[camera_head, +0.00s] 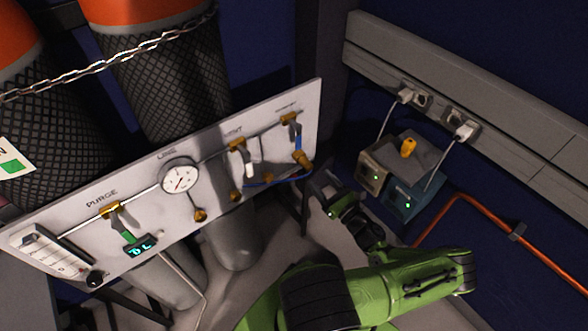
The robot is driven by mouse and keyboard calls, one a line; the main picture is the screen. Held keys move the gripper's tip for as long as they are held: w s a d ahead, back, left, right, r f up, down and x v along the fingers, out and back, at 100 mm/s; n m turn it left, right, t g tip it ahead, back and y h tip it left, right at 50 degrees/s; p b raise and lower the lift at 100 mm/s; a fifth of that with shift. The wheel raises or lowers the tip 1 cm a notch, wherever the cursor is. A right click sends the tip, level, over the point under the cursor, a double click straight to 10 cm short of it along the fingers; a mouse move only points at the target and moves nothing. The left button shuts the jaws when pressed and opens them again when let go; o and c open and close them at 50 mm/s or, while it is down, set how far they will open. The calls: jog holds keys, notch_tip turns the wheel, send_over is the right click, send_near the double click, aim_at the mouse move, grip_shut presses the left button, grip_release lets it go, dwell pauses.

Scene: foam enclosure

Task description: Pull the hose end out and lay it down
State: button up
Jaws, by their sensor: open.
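A thin blue hose (268,183) runs along the lower right of a white gas panel (80,231). My gripper (318,190) is open just below and right of the brass fitting, close to the panel's right edge. I see nothing between its fingers. Whether it touches the hose or fitting I cannot tell.
Gas cylinders (165,95) stand behind the panel, held by a chain (110,68). Two small boxes (402,197) with green lights and plugged cords sit right of my gripper. An orange pipe (485,211) runs along the right wall.

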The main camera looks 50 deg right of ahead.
aim_at(304, 162)
jog(key=x, duration=0.9)
jog(key=shift+c, duration=0.3)
dwell(0.9)
jog(key=c, duration=0.9)
jog(key=o, duration=1.5)
jog(key=p+v, duration=0.1)
jog(key=v, duration=1.4)
jog(key=shift+s+p, duration=0.35)
